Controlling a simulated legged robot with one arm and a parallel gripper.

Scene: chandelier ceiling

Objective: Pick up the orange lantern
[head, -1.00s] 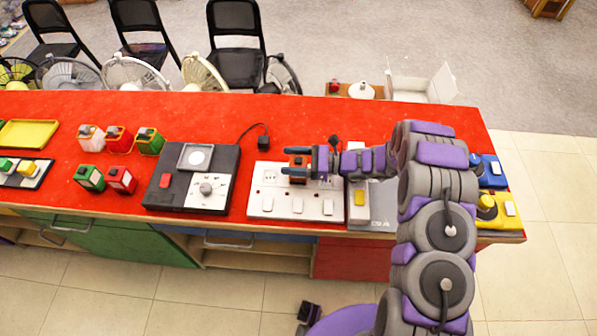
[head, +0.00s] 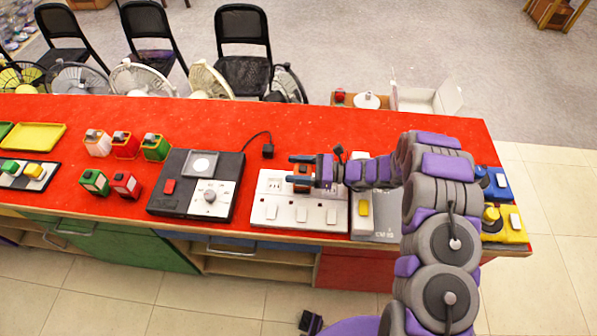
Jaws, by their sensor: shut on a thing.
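The orange lantern (head: 302,170) is a small orange block with dark parts, seen between my fingers in the head view. My gripper (head: 294,169) points left and is shut on it, one finger on the far side and one on the near side. The fingers cover part of the lantern. Both are over the back part of a white switch panel (head: 330,215) on the red table (head: 350,122). I cannot tell clearly how far the lantern is above the panel.
Left of the panel stands a black box (head: 165,205) with a knob. Several small coloured lanterns (head: 125,145) stand further left. Right of the panel is a grey device (head: 385,215), then blue and yellow switches (head: 505,225). Fans and chairs (head: 243,70) stand behind the table.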

